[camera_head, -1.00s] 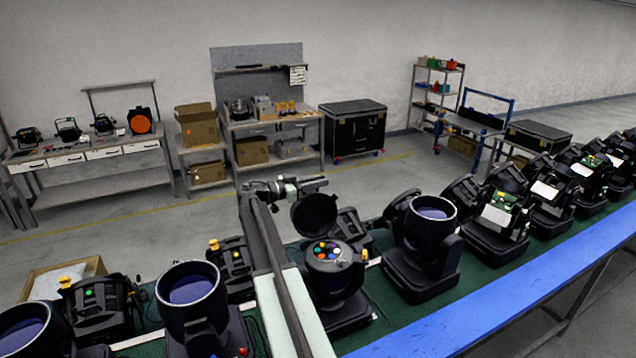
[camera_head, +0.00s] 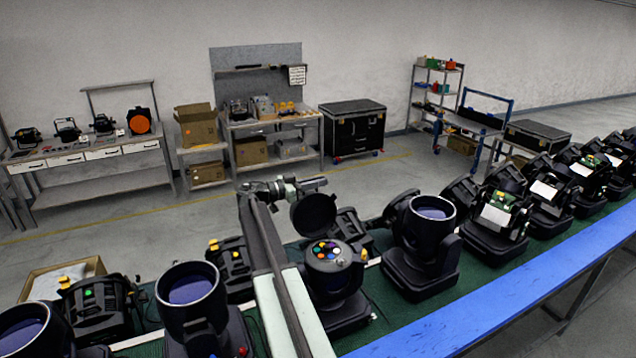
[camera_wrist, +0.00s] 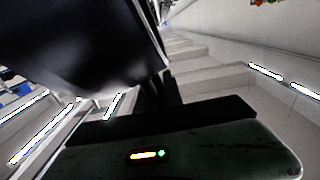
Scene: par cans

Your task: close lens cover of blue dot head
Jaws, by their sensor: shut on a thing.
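One moving head (camera_head: 340,285) on the bench has its round black lens cover (camera_head: 313,216) standing open, tilted up at the back. Coloured round filters (camera_head: 327,251) show in its open top. I cannot make out a blue dot on its body. My gripper (camera_head: 318,184) is at the upper edge of the cover and shut on it. In the wrist view, a large dark surface (camera_wrist: 85,45), which looks like the cover, fills the upper left. The fingertips are mostly hidden there.
Heads stand close on both sides, one with a large lens at left (camera_head: 190,288) and one at right (camera_head: 432,210). More heads line the green bench (camera_head: 400,318). A blue strip (camera_head: 500,295) runs along the near side. Open floor (camera_head: 390,180) lies behind.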

